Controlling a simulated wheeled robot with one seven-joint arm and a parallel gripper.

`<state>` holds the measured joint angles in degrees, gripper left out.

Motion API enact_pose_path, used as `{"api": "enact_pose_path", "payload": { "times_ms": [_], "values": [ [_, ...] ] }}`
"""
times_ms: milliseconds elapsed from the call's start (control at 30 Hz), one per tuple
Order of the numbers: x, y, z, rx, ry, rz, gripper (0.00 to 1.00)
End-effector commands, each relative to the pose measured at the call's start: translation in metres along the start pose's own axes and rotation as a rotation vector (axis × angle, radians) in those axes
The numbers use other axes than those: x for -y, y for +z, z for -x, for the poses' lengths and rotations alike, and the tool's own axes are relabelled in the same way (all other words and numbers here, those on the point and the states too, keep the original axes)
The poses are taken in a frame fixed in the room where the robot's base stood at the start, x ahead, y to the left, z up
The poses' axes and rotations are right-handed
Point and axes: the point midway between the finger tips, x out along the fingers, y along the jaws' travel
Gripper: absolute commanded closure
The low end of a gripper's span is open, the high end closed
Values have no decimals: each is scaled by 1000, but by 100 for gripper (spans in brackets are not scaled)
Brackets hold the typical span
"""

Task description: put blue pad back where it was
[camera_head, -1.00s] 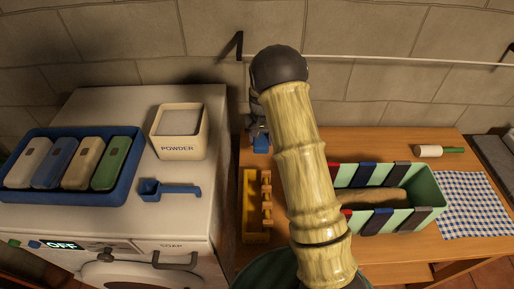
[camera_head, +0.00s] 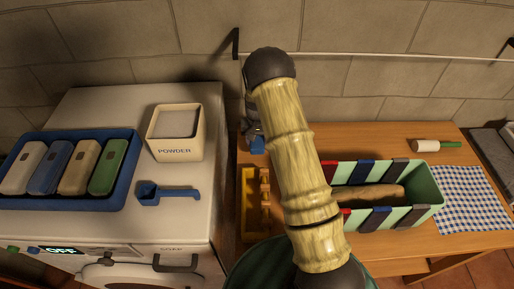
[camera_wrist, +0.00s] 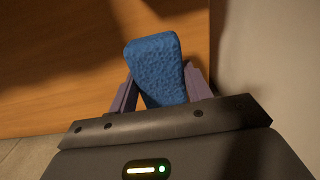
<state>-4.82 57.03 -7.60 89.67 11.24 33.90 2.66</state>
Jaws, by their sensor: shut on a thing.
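The blue pad (camera_wrist: 158,68) is a rough-textured blue block between the two purple-grey fingers of my gripper (camera_wrist: 163,92) in the wrist view. The gripper is shut on it, and the pad sticks out past the fingertips. Wooden surface shows beyond it, with a pale wall or panel at the right. In the head view a small part of the blue pad (camera_head: 257,145) shows at the back left of the wooden table (camera_head: 390,140). My arm hides much of the gripper there. Whether the pad touches the table is hard to tell.
A yellow slotted rack (camera_head: 250,215) stands nearer on the table. A striped green box (camera_head: 432,190) holds a long tan thing. A white machine (camera_head: 100,105) at left carries a blue tray (camera_head: 128,190) with several coloured blocks, a powder box (camera_head: 175,150) and a blue scoop (camera_head: 165,194).

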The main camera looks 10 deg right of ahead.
Motion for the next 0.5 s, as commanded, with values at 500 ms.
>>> {"api": "enact_pose_path", "payload": {
  "times_ms": [500],
  "values": [
    [0,0,-18,1,0,-1,76]
  ]
}}
